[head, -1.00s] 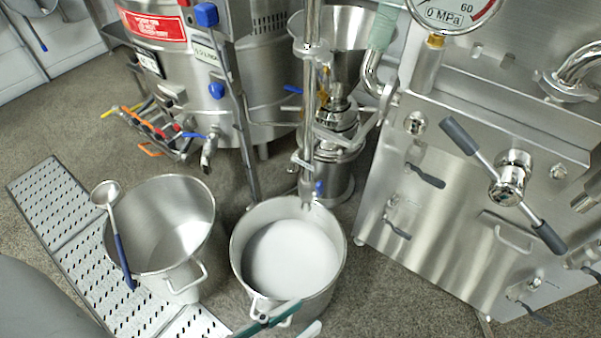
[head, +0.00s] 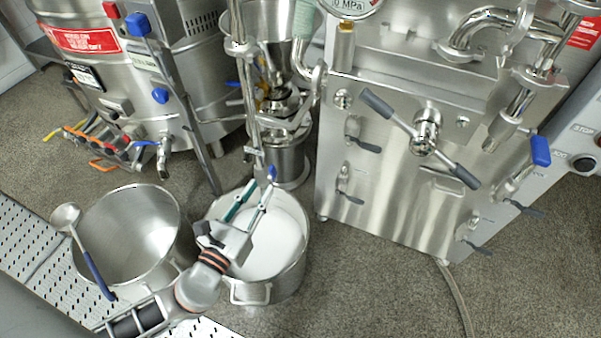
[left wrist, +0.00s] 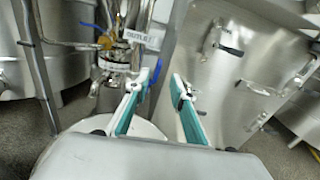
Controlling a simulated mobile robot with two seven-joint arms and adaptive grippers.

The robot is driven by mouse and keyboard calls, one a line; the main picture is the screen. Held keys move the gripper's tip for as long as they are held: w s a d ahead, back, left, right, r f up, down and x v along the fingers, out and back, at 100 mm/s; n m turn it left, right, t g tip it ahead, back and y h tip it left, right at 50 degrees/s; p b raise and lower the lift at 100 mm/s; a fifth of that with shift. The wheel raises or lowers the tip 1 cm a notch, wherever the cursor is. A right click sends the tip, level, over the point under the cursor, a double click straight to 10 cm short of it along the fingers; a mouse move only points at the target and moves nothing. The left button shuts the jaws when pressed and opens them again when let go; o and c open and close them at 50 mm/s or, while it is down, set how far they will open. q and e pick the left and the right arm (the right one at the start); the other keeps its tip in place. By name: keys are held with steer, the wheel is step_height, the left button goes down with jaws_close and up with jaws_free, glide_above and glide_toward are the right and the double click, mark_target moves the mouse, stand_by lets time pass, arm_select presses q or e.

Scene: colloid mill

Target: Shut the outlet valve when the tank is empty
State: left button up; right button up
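A blue lever (head: 271,173) sits low on the vertical pipe of the mill; in the left wrist view the blue lever (left wrist: 154,74) shows just beyond my fingers, below a tag (left wrist: 143,38) that seems to read "OUTLET". My left gripper (head: 262,188) is open and empty, its teal-padded fingers reaching up toward the lever over a pot; I cannot tell whether they touch it. The fingers also show spread apart in the left wrist view (left wrist: 162,80). The large steel tank (head: 165,60) stands at the back left; its inside is not visible. My right gripper is out of view.
The pot (head: 298,268) below the pipe holds white material. An empty-looking pot (head: 140,225) with a ladle (head: 85,250) stands left on a perforated platform (head: 25,235). A steel machine (head: 385,200) with a cross handle stands right.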

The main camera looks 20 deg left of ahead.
mark_target(270, 172)
arm_select(q)
steer(key=shift+w+m, duration=0.4)
steer(key=shift+w, duration=0.35)
steer(key=w, duration=0.6)
steer(key=shift+w, duration=0.4)
jaws_close()
